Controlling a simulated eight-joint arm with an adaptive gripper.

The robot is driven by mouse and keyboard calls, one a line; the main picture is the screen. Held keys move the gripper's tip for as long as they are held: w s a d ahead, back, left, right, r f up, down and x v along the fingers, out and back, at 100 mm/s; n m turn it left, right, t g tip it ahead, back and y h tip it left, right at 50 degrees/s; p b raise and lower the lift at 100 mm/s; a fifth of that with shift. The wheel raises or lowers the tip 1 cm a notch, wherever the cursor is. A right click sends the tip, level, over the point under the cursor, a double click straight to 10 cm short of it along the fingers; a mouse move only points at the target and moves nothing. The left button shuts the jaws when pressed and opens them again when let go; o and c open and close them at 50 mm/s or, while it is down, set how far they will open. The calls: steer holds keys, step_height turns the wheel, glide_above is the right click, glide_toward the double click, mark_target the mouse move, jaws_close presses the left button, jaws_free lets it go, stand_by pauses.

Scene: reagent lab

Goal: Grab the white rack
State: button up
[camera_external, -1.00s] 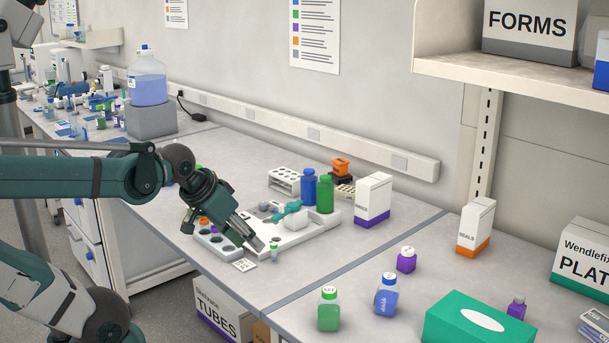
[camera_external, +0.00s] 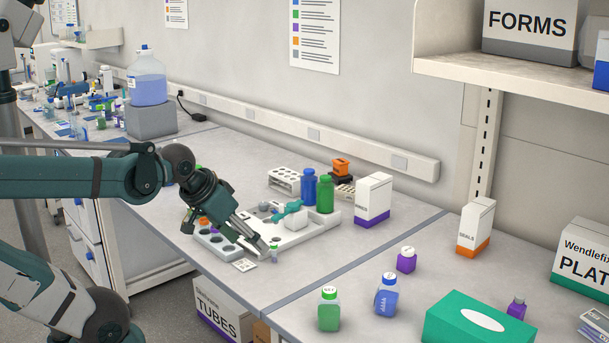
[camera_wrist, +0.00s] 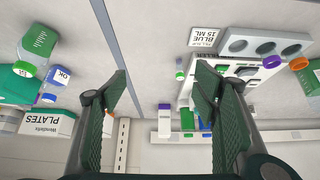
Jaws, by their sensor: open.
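A white rack (camera_external: 285,180) with round holes stands at the back of the bench, left of the blue and green bottles. A pale grey block with dark round wells (camera_external: 213,240) lies near the front edge, partly behind my gripper; it also shows in the wrist view (camera_wrist: 265,42). I cannot clearly make out the white rack there.
A white tray (camera_external: 325,225) holding a teal tool lies behind my gripper. A blue bottle (camera_external: 309,188), a green bottle (camera_external: 325,196) and a white-purple box (camera_external: 373,199) stand right of the rack. A printed card (camera_external: 243,265) lies at the front edge.

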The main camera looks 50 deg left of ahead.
steer(key=shift+r, duration=0.1)
stand_by(0.3)
steer(key=w+a+r+n+g+p, duration=0.2)
steer(key=w+a+r+n+p, duration=0.35)
steer(key=w+r, duration=0.65)
steer(key=n+g+p, duration=0.5)
steer(key=n+p, duration=0.7)
steer(key=p, duration=0.2)
glide_above(287, 174)
steer(key=f, duration=1.3)
steer(key=shift+d+f, duration=0.3)
steer(key=shift+a+f+n, duration=0.25)
steer(key=shift+a+f, duration=0.1)
steer(key=shift+f, duration=0.1)
